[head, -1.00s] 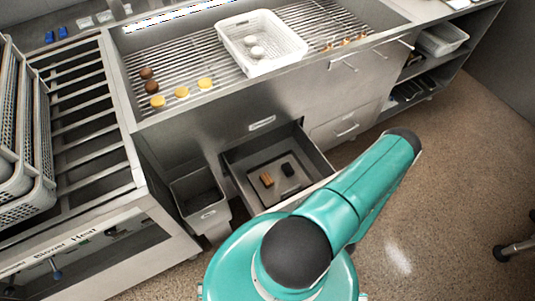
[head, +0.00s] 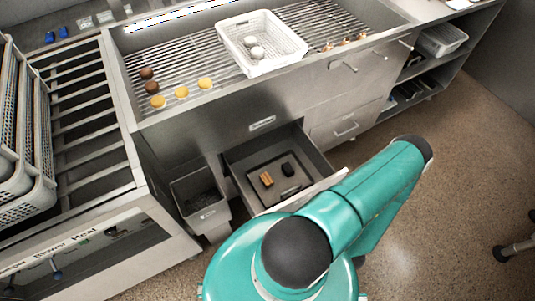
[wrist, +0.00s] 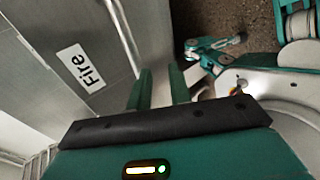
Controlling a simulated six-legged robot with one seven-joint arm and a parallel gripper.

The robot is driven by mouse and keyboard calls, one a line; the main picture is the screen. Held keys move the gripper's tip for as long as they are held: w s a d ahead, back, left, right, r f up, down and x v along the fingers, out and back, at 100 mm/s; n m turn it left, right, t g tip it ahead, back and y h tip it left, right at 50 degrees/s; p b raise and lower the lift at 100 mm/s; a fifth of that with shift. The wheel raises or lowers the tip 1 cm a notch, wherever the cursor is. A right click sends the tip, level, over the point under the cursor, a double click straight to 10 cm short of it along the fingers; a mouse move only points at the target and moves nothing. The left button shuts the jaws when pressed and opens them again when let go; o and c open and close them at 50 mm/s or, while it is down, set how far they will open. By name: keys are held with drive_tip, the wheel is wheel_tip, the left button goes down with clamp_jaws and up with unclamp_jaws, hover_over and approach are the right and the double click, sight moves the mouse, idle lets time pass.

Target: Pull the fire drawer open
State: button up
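A drawer stands open below the grill in the head view, its pale front rim (head: 333,181) facing my arm. A brown block (head: 266,179) and a black block (head: 288,170) lie inside it. In the wrist view, a metal front carries a white label reading "Fire" (wrist: 80,68) and a long bar handle (wrist: 124,35). My gripper (wrist: 160,82) is at the near end of this handle, its two green fingers apart with a gap between them. The left finger overlaps the handle; I cannot tell whether it touches. The head view hides the gripper behind my arm.
A grey bin (head: 202,198) hangs left of the drawer. A closed drawer (head: 348,126) is to its right. A white basket (head: 262,62) and food pieces sit on the grill above. A rack counter (head: 85,130) stands left.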

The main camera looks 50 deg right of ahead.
drive_tip(key=s+a+r, duration=0.2)
drive_tip(key=s+a, duration=0.1)
drive_tip(key=s, duration=0.7)
drive_tip(key=shift+s, duration=0.15)
idle(0.8)
drive_tip(key=shift+a+r, duration=0.1)
idle(0.5)
